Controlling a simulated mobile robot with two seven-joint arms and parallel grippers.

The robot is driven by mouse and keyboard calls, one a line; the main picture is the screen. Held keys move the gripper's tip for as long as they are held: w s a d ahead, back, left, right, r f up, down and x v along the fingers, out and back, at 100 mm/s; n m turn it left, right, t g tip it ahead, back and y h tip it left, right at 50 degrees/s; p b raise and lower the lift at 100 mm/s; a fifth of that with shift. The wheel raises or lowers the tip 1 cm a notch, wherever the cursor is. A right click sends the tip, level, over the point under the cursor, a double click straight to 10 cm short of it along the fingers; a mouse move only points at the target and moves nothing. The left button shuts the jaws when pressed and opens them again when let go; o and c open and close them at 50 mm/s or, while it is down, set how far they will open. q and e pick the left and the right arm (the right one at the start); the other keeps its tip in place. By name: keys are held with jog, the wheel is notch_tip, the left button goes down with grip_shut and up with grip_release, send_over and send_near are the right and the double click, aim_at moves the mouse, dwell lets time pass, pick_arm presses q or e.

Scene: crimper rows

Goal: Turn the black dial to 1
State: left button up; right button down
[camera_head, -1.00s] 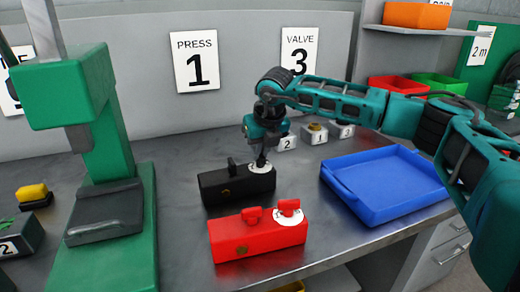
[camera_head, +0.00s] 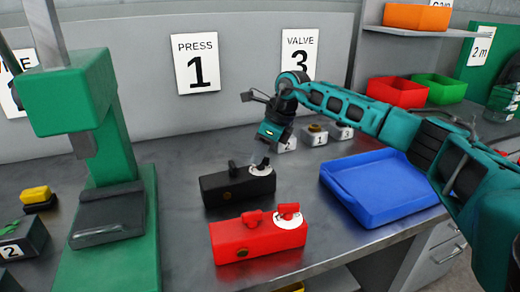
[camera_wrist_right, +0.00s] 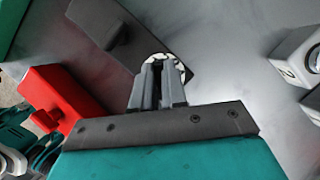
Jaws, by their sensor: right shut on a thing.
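The black box (camera_head: 225,190) lies on the bench with a black knob (camera_head: 232,167) at its left and a white round scale (camera_head: 259,171) at its right. The black dial (camera_head: 264,162) stands on that scale. My right gripper (camera_head: 267,150) comes down on the dial at a tilt from the back right and is shut on it. In the right wrist view the gripper fingers (camera_wrist_right: 158,82) cover the dial and part of the white scale (camera_wrist_right: 181,68). The scale's markings cannot be read. My left gripper is not in view.
A red box (camera_head: 258,240) with a red knob and red dial lies just in front. A blue tray (camera_head: 350,200) is to the right. A green press (camera_head: 133,170) stands left. Small numbered blocks (camera_head: 313,135) stand behind. Bare bench lies left of the black box.

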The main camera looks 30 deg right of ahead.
jog(key=n+g, duration=0.1)
jog(key=n, duration=0.1)
jog(key=n+y, duration=0.1)
jog(key=n, duration=0.2)
jog(key=shift+g+p, duration=0.4)
jog(key=shift+n, duration=0.3)
jog(key=c, duration=1.2)
grip_release()
jog(key=shift+o, duration=0.2)
jog(key=shift+r, duration=0.1)
jog(key=v, duration=1.2)
jog(key=shift+d+r, duration=0.25)
jog(key=shift+r, duration=0.05)
jog(key=shift+s, duration=0.1)
